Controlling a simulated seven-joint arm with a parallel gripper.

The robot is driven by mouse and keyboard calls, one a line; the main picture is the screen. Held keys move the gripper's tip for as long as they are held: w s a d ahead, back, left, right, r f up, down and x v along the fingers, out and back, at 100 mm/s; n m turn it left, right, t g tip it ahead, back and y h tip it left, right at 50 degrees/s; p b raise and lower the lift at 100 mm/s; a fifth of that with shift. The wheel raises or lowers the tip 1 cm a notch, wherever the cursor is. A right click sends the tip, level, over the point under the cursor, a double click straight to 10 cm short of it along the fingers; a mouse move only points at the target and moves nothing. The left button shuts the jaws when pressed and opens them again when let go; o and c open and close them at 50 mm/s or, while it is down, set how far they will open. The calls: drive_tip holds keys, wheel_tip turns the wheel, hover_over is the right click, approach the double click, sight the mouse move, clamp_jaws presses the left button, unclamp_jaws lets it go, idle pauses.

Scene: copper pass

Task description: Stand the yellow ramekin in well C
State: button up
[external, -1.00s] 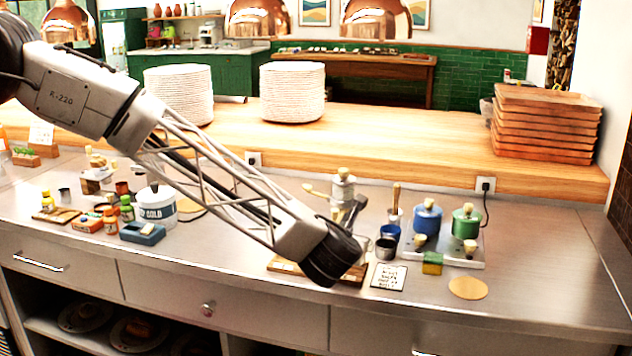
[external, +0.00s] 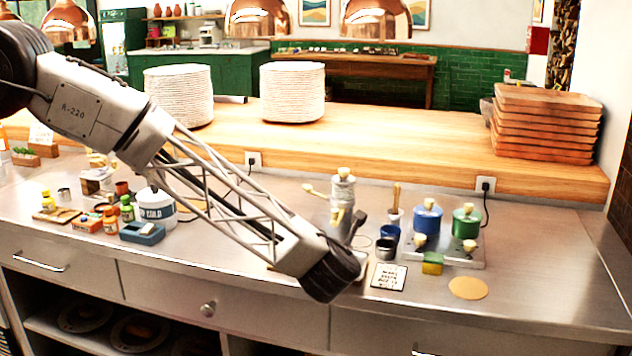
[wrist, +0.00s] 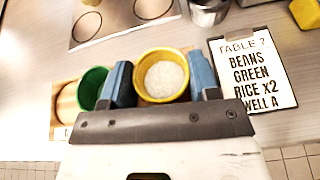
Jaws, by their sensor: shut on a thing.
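In the wrist view the blue fingers of my gripper (wrist: 160,68) stand on both sides of the yellow ramekin (wrist: 141,76), shut on it. The ramekin looks upright and holds white, rice-like grains. Beside the left finger is a green ramekin (wrist: 91,84). Left of it, a strip of wooden board (wrist: 57,128) shows with a round well (wrist: 68,102); its label is cut off, so I cannot tell which well it is. In the external view my wrist (external: 332,275) hides the fingers, the ramekin and most of the board. I cannot tell how high the ramekin is.
A metal cup (wrist: 208,12) and a yellow-green sponge (external: 432,263) are nearby. A tall metal grinder (external: 343,205) stands behind my wrist.

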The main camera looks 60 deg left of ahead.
drive_tip(key=shift+f, duration=0.3)
drive_tip(key=o, duration=0.7)
drive_tip(key=shift+f, duration=0.15)
drive_tip(key=shift+o, duration=0.2)
drive_tip(key=shift+r, duration=0.3)
drive_tip(key=v, duration=1.2)
drive_tip(key=shift+r, duration=0.2)
